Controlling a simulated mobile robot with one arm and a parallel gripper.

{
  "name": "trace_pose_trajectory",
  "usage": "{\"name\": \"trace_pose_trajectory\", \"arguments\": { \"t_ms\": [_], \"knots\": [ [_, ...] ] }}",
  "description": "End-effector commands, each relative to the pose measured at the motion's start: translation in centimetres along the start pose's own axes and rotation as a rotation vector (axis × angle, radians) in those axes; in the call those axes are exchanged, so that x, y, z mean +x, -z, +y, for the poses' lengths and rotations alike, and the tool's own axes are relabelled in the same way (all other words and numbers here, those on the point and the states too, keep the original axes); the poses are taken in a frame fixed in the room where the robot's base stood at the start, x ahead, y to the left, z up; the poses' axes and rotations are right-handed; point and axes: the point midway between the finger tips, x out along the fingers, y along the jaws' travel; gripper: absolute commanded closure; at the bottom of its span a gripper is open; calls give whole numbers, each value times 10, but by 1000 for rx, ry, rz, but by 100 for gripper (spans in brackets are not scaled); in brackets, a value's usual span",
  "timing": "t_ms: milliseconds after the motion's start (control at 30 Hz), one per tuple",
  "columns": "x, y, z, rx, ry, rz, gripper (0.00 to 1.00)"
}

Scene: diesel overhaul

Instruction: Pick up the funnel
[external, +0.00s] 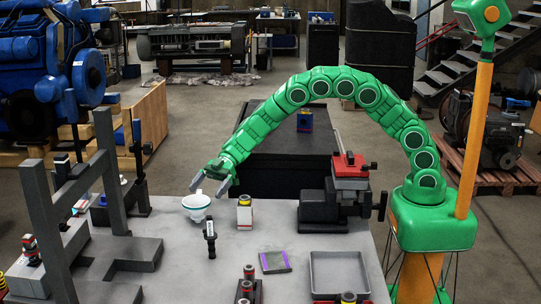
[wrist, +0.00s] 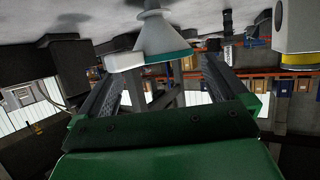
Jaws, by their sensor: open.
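The funnel (external: 197,203) is white with a teal band and stands on the grey workbench (external: 300,238), left of the middle. In the wrist view the funnel (wrist: 160,35) shows at top centre as a pale cone with a teal rim. My gripper (external: 209,185) is open, its two fingers just above and beside the funnel in the external view. In the wrist view the fingers of my gripper (wrist: 165,66) are spread, with the funnel beyond and between their tips. Nothing is held between them. I cannot tell whether a finger touches the funnel.
A black tool (external: 210,238) stands in front. A grey frame (external: 105,180) rises at left. A red and black vise (external: 348,185) is at the right, and an empty-looking tray (external: 340,258) is nearer the front.

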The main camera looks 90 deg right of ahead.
Motion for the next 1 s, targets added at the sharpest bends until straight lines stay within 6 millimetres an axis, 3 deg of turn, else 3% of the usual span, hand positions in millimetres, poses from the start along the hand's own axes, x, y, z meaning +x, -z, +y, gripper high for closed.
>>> {"name": "trace_pose_trajectory", "arguments": {
  "t_ms": [533, 833, 1000],
  "knots": [
    [47, 0, -1, -1, 3, 1, 0],
    [50, 0, 0, 0, 1, 0, 0],
    [50, 0, 0, 0, 1, 0, 26]
  ]
}}
